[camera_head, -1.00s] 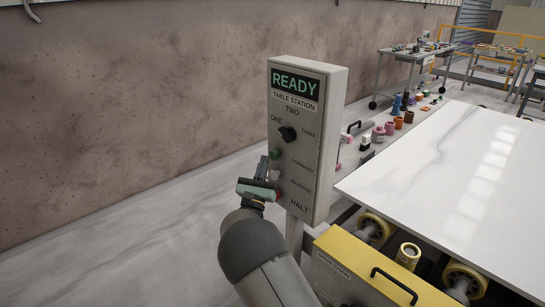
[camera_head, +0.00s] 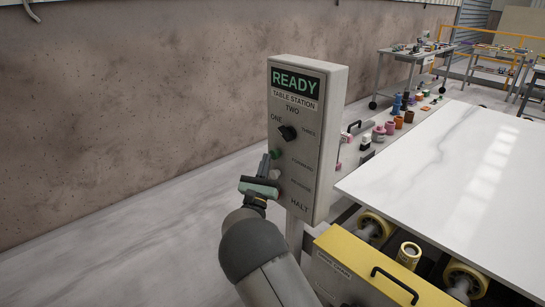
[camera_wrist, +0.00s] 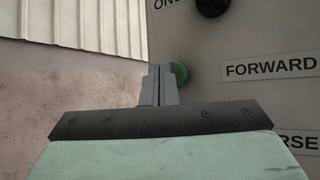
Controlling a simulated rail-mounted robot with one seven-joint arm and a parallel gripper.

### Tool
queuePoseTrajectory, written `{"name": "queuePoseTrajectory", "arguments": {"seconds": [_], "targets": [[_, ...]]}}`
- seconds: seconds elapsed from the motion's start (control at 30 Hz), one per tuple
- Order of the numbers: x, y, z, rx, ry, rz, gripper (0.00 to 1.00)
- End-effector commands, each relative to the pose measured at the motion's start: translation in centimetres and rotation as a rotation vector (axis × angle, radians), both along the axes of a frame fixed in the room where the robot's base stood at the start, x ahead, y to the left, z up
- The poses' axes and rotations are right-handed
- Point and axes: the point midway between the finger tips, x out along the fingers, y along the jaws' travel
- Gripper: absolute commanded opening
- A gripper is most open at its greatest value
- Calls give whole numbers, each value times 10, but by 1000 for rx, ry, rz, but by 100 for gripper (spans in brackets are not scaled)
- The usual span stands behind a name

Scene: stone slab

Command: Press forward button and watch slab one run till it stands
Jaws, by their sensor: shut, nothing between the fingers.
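The control panel (camera_head: 334,130) is a grey upright box whose screen reads READY above a TABLE STATION label. Its black selector knob (camera_head: 287,133) sits among ONE, TWO and THREE; its exact pointing is too small to read surely. The green forward button (camera_head: 275,154) is on the panel's face, and in the wrist view the green button (camera_wrist: 181,72) shows beside the FORWARD label. My gripper (camera_head: 264,160) is shut and empty, its tips just in front of that button and partly covering it. I cannot tell whether they touch. A white veined slab (camera_head: 450,165) lies flat at right.
Yellow rollers (camera_head: 374,228) and a yellow-topped box with a black handle (camera_head: 375,270) stand below the slab's near edge. Small coloured items (camera_head: 392,126) line the ledge behind the panel. A brown wall (camera_head: 130,110) runs along the left.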

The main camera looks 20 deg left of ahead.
Motion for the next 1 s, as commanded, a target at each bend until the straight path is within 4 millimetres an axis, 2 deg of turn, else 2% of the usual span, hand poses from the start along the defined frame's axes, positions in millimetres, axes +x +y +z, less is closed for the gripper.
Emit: {"name": "queuePoseTrajectory", "arguments": {"seconds": [1.0], "targets": [[7,-5,0,1,0,-1,0]]}}
